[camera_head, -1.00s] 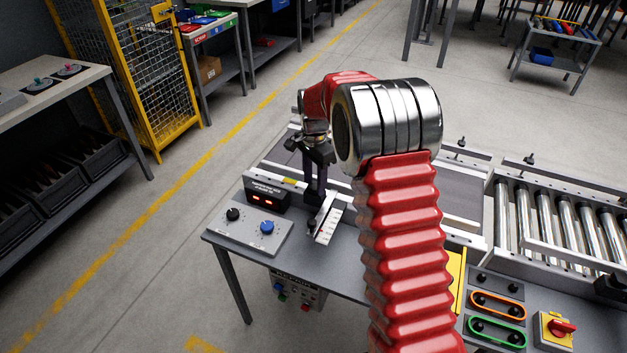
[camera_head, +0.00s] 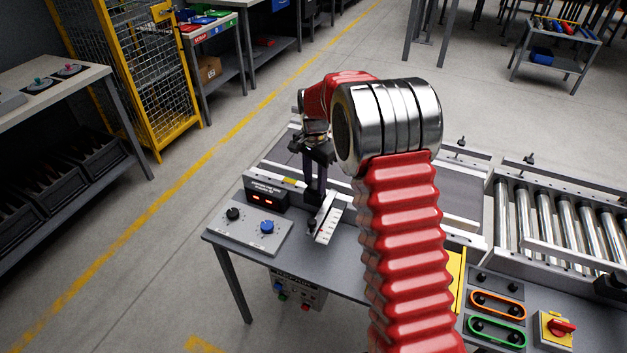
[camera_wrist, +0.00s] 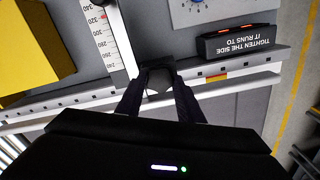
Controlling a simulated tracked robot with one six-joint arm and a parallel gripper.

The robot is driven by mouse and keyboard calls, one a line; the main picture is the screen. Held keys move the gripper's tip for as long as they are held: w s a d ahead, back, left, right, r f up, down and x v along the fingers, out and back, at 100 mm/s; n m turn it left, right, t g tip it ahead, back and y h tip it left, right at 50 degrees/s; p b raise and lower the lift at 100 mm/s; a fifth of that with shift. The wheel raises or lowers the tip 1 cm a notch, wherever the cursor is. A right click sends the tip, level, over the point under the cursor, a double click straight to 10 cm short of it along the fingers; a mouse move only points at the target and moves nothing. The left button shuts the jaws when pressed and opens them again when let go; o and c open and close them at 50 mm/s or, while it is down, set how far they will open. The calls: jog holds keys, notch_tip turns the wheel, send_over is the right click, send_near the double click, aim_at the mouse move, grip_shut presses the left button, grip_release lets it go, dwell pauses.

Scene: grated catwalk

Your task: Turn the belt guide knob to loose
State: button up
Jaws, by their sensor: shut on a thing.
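My gripper shows in the head view (camera_head: 315,197) reaching down at the rail end beside a white ruler scale (camera_head: 328,222). In the wrist view my gripper (camera_wrist: 158,78) has its dark fingers closed around a dark knob (camera_wrist: 158,76) at the guide rail, next to the scale (camera_wrist: 100,38). The knob is mostly hidden by the fingers, and I cannot read its turn position. A small red pointer mark (camera_wrist: 103,17) lies on the scale.
A display box (camera_head: 265,196) with red lit digits stands left of my gripper. A grey panel with a black knob (camera_head: 232,214) and a blue knob (camera_head: 267,227) is in front of it. A yellow block (camera_wrist: 34,48) lies left in the wrist view. Rollers (camera_head: 560,215) are at right.

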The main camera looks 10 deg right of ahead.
jog(key=n, duration=0.4)
jog(key=shift+w+a+r, duration=0.1)
jog(key=shift+w+r, duration=0.05)
jog(key=shift+w, duration=0.05)
jog(key=n, duration=0.4)
jog(key=shift+n, duration=0.4)
jog(key=n, duration=0.4)
jog(key=shift+n, duration=1.9)
jog(key=shift+w+r, duration=0.1)
jog(key=o, duration=1.1)
jog(key=shift+c, duration=0.2)
jog(key=shift+f, duration=0.2)
jog(key=shift+r, duration=0.1)
